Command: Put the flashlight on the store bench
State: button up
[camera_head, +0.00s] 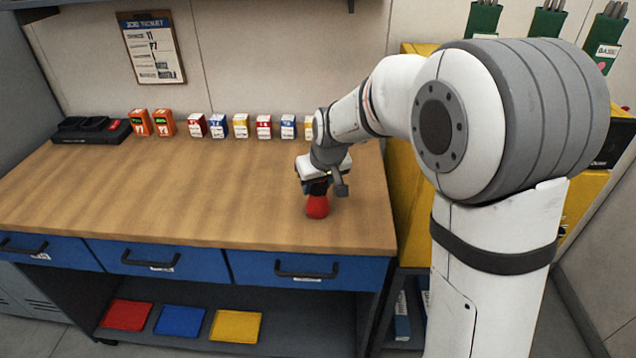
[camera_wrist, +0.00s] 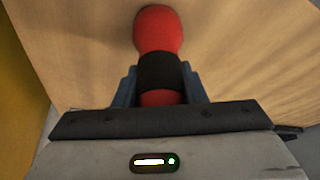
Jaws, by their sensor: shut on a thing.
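A red flashlight with a black band shows below my gripper in the head view (camera_head: 317,207), over the right part of the wooden bench top (camera_head: 170,205). In the wrist view the flashlight (camera_wrist: 158,32) points away from my gripper, with its red head outward. My gripper (camera_wrist: 160,88) is shut on it, with a blue-grey finger on each side of the black band. In the head view my gripper (camera_head: 317,187) partly hides the flashlight. I cannot tell whether the flashlight touches the bench top.
Along the bench's back stand a black charger (camera_head: 91,130), orange batteries (camera_head: 152,122) and a row of small boxes (camera_head: 241,125). The middle and left front of the bench are clear. Blue drawers (camera_head: 172,263) are below. A yellow cabinet (camera_head: 409,200) stands right of the bench.

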jog(key=shift+f, duration=0.1)
jog(key=o, duration=1.1)
jog(key=shift+r, duration=0.4)
jog(key=v, duration=1.1)
jog(key=s+d+f+m, duration=0.1)
jog(key=s+d+f, duration=0.1)
jog(key=s+d, duration=0.3)
jog(key=s+d+f+m+g+h, duration=0.1)
jog(key=s+d, duration=0.3)
jog(key=s, duration=0.6)
jog(key=s+d+f+m+h, duration=0.1)
jog(key=s+d+f+m, duration=0.1)
jog(key=s+d, duration=0.3)
jog(key=shift+s+d+f+m+g, duration=0.2)
jog(key=shift+s+f, duration=0.25)
jog(key=shift+s, duration=0.15)
jog(key=shift+s+d+f+m+g, duration=0.1)
jog(key=shift+s+d+f+m, duration=0.1)
jog(key=shift+s+f, duration=0.35)
jog(key=shift+s+a+r, duration=0.1)
jog(key=shift+r, duration=0.05)
